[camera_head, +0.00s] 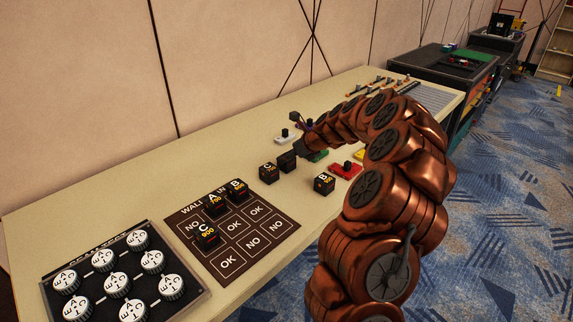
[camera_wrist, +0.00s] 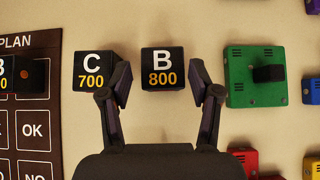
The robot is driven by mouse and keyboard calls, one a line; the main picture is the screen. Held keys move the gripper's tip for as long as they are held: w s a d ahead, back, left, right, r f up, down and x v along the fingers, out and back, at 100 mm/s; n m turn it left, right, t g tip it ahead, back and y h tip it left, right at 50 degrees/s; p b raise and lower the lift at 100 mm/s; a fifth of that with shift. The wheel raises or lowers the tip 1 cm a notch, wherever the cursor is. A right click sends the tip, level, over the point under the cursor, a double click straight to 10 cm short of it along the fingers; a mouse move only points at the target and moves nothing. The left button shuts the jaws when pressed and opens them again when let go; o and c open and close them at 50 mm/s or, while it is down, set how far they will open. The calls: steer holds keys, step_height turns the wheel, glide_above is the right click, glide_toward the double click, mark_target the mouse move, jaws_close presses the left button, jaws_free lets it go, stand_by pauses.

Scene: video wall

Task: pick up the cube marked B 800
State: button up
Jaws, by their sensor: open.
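The cube marked B 800 (camera_wrist: 162,68) is black with a white B and orange digits. In the wrist view it sits between the spread fingertips of my gripper (camera_wrist: 161,80), with a gap on each side. A black cube marked C 700 (camera_wrist: 89,70) lies just left of it, and my left fingertip overlaps its right edge. In the head view my gripper (camera_head: 298,152) is low over the table at a dark cube (camera_head: 286,162), whose face I cannot read; the C cube (camera_head: 268,174) is beside it. My gripper is open and holds nothing.
Another B cube (camera_head: 324,184) stands nearer me, its number unclear. The wall plan board (camera_head: 255,252) with several cubes is left. A green block (camera_wrist: 240,78) lies right of my gripper, with red (camera_head: 346,169) and other coloured blocks nearby. A dial panel (camera_head: 90,280) is front left.

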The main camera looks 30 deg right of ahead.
steer(key=shift+x, duration=2.65)
steer(key=shift+s+d, duration=0.1)
steer(key=shift+d, duration=0.05)
steer(key=shift+c, duration=0.3)
steer(key=c, duration=0.9)
